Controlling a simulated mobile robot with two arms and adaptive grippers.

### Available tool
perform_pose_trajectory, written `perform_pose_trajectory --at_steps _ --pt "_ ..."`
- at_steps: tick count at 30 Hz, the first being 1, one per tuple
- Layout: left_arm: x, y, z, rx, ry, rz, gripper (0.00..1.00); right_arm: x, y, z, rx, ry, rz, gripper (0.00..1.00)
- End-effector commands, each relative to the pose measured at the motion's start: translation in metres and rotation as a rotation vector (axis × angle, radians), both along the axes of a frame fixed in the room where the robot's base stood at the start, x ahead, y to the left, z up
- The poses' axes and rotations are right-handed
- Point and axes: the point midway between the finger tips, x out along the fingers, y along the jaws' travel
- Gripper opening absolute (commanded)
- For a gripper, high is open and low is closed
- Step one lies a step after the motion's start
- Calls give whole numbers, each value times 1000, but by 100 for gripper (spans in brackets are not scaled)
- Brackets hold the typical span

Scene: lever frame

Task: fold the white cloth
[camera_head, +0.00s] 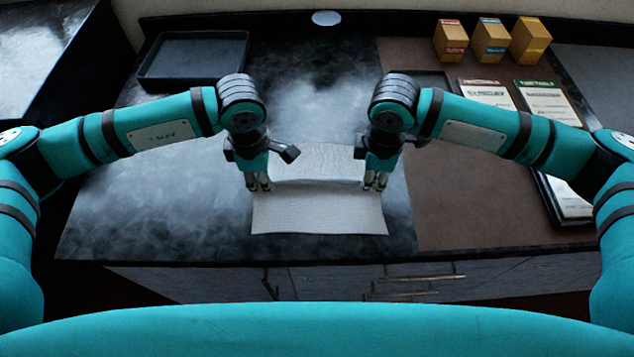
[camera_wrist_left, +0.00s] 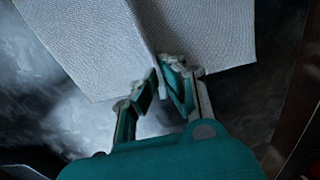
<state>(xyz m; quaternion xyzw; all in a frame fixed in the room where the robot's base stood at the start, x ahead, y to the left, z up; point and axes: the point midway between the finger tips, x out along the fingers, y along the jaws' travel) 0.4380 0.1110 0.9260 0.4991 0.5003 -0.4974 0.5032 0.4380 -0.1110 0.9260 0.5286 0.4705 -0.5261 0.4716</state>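The white cloth (camera_head: 318,213) lies on the dark marbled countertop, with a raised crease running across it between my two grippers. It also fills the top of the left wrist view (camera_wrist_left: 90,40), where a ridge runs to my fingertips. My left gripper (camera_head: 258,186) is at the cloth's left edge; in the left wrist view its fingertips (camera_wrist_left: 160,72) come close together with the cloth's edge between them. My right gripper (camera_head: 375,185) is at the right edge, at the other end of the crease, and appears closed on it. Its exact finger contact is small in view.
A black tray (camera_head: 195,60) stands at the back left. A brown mat (camera_head: 470,200) covers the right side. The counter's front edge lies just before the cloth.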

Motion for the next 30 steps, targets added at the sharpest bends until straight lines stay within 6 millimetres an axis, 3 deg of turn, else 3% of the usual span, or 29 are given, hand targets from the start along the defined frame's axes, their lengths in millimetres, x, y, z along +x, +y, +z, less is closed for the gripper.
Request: perform_pose_trajectory --at_steps 8,22,30 --pt "-2 2 -3 6 8 1 0 -1 -1 -2 -5 5 -1 0" --pt "-1 1 38 3 4 1 0 -1 -1 39 -3 2 -1 0" --pt "-1 1 44 2 3 1 0 -1 -1 44 -2 1 -1 0"
